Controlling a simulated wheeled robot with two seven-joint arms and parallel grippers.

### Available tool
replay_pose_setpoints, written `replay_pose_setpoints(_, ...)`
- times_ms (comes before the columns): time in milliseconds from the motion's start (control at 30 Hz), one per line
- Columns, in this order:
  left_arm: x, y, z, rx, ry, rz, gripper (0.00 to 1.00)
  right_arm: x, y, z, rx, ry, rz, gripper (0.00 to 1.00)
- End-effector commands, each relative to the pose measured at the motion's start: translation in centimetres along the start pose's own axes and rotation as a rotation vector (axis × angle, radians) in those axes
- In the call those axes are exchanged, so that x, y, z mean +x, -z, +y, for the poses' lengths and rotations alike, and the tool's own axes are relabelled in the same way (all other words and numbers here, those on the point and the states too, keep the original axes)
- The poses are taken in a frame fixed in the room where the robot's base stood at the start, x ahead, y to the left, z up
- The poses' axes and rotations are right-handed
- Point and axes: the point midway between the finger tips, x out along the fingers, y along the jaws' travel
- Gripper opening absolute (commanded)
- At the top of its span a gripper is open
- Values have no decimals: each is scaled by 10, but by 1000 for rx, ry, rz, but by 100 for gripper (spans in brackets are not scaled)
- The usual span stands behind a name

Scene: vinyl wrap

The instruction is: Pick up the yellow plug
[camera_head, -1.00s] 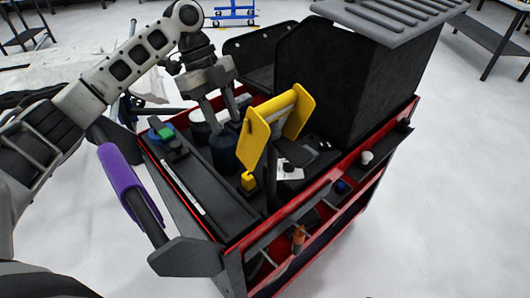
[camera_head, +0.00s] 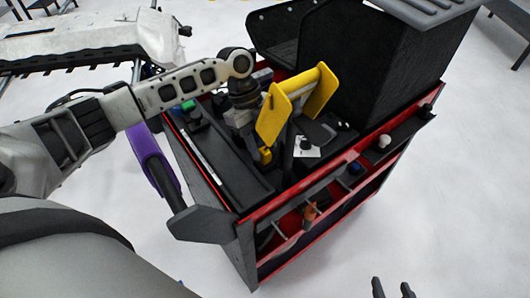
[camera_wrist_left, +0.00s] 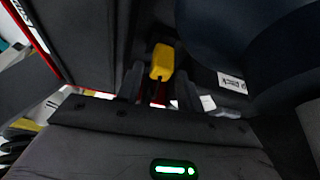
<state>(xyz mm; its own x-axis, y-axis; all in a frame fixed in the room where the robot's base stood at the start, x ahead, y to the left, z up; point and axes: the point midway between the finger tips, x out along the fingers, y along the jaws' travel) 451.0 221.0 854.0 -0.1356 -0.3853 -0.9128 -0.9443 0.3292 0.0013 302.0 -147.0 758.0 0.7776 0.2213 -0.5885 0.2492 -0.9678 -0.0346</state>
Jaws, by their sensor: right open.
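The yellow plug (camera_head: 265,155) is a small yellow block standing low in the red-edged cart, just below the taller yellow holder. In the left wrist view the yellow plug (camera_wrist_left: 162,62) shows just beyond the fingertips, centred between them. My left gripper (camera_head: 247,138) points down into the cart beside the plug, partly hidden by the yellow holder. In the left wrist view my left gripper (camera_wrist_left: 159,84) has its two dark fingers apart, with nothing seen gripped. My right gripper (camera_head: 392,288) is open at the bottom right edge, away from the cart.
The yellow holder (camera_head: 273,116) stands close to my left gripper. A tall black bin (camera_head: 385,65) fills the cart's back right. The floor at right is clear.

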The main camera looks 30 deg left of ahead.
Motion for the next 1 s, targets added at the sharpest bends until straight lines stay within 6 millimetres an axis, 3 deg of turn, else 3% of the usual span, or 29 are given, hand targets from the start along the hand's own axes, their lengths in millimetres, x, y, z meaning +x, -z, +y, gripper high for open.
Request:
replay_pose_setpoints(167, 18, 0, 0, 0, 0, -1, 37, 0, -2, 1, -1, -3, -8, 46)
replay_pose_setpoints(400, 20, 0, 0, 0, 1, -1, 37, 1, -6, 2, 0, -4, -16, 46)
replay_pose_setpoints(533, 20, 0, 0, 1, 1, -1, 4, 0, -7, 1, 1, -4, -17, 46)
replay_pose_setpoints(567, 20, 0, 0, 1, 1, -1, 0, 0, -7, 1, 2, -4, -18, 46)
replay_pose_setpoints(867, 18, 1, -1, 1, 2, -1, 0, -1, -5, 0, 8, -4, -13, 46)
replay_pose_setpoints(1000, 3, 7, -2, 4, 6, 0, 0, -1, -4, 0, 8, -4, -9, 46)
